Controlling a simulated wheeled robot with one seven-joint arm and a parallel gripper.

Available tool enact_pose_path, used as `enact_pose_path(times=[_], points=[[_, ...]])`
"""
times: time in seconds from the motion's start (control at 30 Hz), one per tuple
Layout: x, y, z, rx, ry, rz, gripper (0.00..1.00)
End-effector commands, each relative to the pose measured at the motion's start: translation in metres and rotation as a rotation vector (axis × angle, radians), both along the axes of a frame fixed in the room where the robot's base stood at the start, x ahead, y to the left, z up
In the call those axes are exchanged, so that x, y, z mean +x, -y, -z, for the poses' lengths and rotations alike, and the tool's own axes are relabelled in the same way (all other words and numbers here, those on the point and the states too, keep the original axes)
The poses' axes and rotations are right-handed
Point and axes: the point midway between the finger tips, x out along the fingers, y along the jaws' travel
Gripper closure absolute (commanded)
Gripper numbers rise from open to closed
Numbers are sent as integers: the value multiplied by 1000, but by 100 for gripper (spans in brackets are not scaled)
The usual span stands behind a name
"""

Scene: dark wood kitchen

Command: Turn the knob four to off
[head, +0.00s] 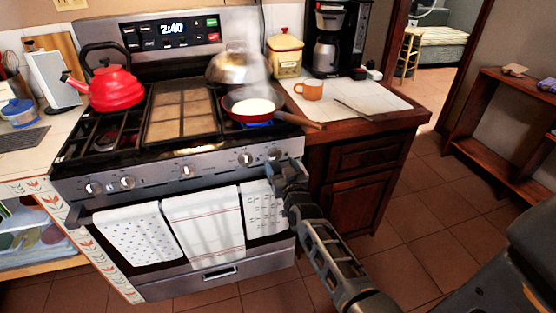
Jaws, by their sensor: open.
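The stove (180,200) has a row of round silver knobs on its sloping front panel. Counting from the left, the fourth knob (245,159) is right of centre. The rightmost knob (275,154) is close to my gripper (284,168). My gripper is open at the right end of the panel, just below and right of that last knob; I cannot tell whether it touches it. A blue glow (258,124) shows under the red frying pan (233,107) on the front right burner. The knobs' pointer angles are too small to read.
Towels (203,225) hang on the oven handle below the panel. The pan's handle (299,120) sticks out to the right over the counter edge. A red kettle (114,88) and a steaming domed lid (237,67) stand on the stove. An orange mug (310,90) sits on the counter.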

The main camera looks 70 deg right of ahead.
Motion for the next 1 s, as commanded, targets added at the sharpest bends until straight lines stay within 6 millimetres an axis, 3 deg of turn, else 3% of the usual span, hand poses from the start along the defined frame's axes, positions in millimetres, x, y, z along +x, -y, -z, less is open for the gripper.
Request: enact_pose_path(times=[0.2,0.57,1.0], points=[[15,17,-1,0,1,-1,26],[18,20,0,1,1,-1,26],[18,20,0,1,1,-1,67]])
